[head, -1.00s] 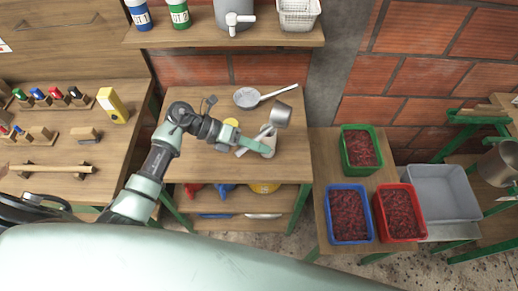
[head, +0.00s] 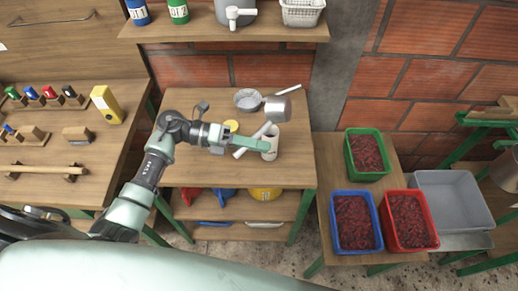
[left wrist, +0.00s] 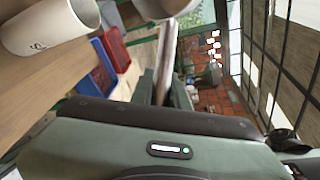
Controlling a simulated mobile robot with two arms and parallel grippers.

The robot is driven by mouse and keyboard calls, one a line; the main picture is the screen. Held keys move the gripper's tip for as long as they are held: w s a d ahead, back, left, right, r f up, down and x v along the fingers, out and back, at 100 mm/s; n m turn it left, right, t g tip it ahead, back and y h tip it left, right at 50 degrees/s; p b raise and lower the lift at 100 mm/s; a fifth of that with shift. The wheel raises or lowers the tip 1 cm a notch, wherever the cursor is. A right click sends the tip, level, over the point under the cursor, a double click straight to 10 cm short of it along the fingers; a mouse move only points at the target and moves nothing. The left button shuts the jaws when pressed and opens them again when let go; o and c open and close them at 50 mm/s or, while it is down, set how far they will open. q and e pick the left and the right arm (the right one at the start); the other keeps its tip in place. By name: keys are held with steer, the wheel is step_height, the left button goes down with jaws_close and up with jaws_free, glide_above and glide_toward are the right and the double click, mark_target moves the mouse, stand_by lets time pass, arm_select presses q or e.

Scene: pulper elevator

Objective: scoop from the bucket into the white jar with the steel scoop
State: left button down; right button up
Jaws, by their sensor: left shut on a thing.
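My left gripper (head: 252,143) is shut on the handle of the steel scoop (head: 277,109), above the middle table. The scoop's cup is up and to the right of the fingers and lies tipped on its side; its contents cannot be seen. The white jar (head: 270,147) stands upright on the table just beyond the fingertips, partly covered by them, with the cup close above it in the picture. In the left wrist view the jar (left wrist: 45,27) is at upper left and the scoop handle (left wrist: 166,62) rises between the fingers. My right gripper is out of view. A metal bucket (head: 508,170) is partly visible at the right edge.
A strainer (head: 248,99) lies behind the scoop, and a yellow round thing (head: 231,126) is beside the gripper. Green (head: 367,172), blue (head: 354,248) and red (head: 434,243) crates of red fruit and a grey tub (head: 450,200) stand to the right. A shelf (head: 270,35) hangs behind.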

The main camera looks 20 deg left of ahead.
arm_select(q)
steer(key=shift+a+r+h+b, duration=0.15)
steer(key=shift+r+h+b, duration=0.4)
steer(key=shift+h+b, duration=0.95)
stand_by(0.7)
